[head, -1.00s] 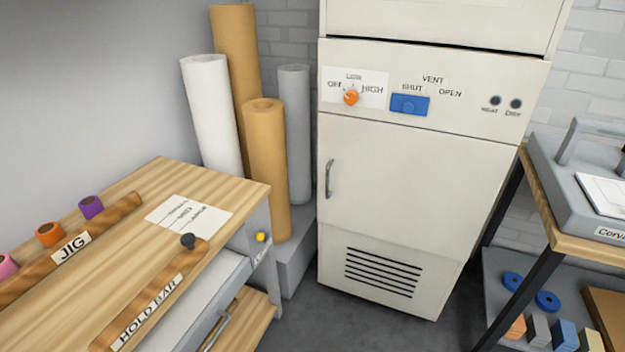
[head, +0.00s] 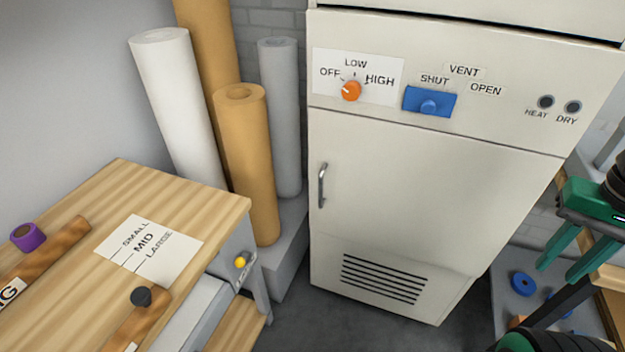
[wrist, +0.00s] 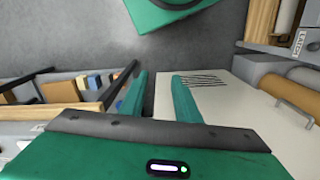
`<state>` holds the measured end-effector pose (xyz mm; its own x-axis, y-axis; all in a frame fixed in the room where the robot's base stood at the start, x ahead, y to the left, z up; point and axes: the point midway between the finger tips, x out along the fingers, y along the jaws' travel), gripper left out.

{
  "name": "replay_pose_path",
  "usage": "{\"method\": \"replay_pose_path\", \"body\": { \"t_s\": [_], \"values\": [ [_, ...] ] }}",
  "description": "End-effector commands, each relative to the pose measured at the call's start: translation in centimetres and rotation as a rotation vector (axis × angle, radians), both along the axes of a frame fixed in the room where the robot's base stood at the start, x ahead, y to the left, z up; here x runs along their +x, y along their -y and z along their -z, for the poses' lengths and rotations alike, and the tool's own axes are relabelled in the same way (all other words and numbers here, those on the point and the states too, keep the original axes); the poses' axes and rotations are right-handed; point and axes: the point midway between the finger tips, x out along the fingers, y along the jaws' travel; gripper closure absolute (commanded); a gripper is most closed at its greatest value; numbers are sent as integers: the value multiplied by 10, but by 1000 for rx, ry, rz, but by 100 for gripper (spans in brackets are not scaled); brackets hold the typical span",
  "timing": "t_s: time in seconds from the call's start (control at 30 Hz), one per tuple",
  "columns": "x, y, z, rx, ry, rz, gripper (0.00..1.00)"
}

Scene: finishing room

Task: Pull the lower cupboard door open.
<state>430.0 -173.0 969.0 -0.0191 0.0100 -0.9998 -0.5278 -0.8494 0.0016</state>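The lower cupboard door (head: 430,190) is the cream panel of the tall cabinet, below the knob and vent slider. It looks shut in the head view. Its upright metal handle (head: 322,185) is near the door's left edge. In the wrist view the door (wrist: 235,112) fills the right side, with the handle (wrist: 296,112) at far right. My green gripper (head: 557,275) is at the right of the head view, well to the right of the handle and apart from it. In the wrist view the two fingers (wrist: 159,80) are spread with nothing between them.
A wooden bench (head: 75,215) with a drawer stands at left. Paper rolls (head: 250,165) stand between it and the cabinet. A rack with blue rings (head: 523,284) is at right, near my arm. Grey floor (head: 360,325) lies clear in front of the cabinet.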

Motion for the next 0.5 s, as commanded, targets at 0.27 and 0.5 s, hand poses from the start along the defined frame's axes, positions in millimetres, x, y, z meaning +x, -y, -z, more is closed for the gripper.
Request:
{"method": "replay_pose_path", "body": {
  "t_s": [0.27,0.5],
  "values": [
    [0,0,0,0,0,0,71],
    [-3,-2,-5,-11,26,-25,71]
  ]
}}
